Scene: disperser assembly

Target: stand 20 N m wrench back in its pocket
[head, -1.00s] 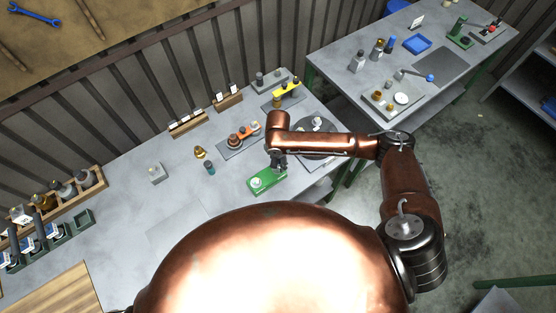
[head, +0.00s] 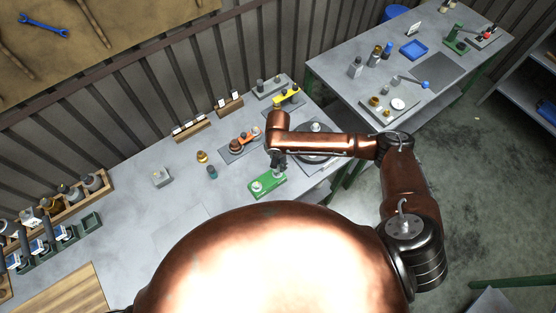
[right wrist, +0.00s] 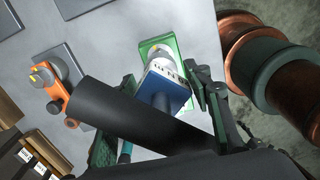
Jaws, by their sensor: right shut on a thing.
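My right gripper (head: 279,163) is over the green block (head: 267,183) on the bench. In the right wrist view the right gripper (right wrist: 160,115) is shut on a wrench with a thick black handle (right wrist: 130,110) and a blue body with a white marked face (right wrist: 165,88). The handle lies slantwise across the view; its size mark is not readable. The green block (right wrist: 160,48) shows just beyond the wrench. At the far left stand several black-handled tools with blue-and-white labels (head: 38,246) in green pockets. The pocket at their right end (head: 90,223) looks empty. My left gripper is out of view.
A grey block (head: 160,177), a brass part (head: 202,156) and a small teal-and-dark bottle (head: 212,172) stand on the bench. A wooden rack of bottles (head: 70,195) stands behind the pockets. The bench middle is mostly clear. A second table (head: 335,70) stands at upper right.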

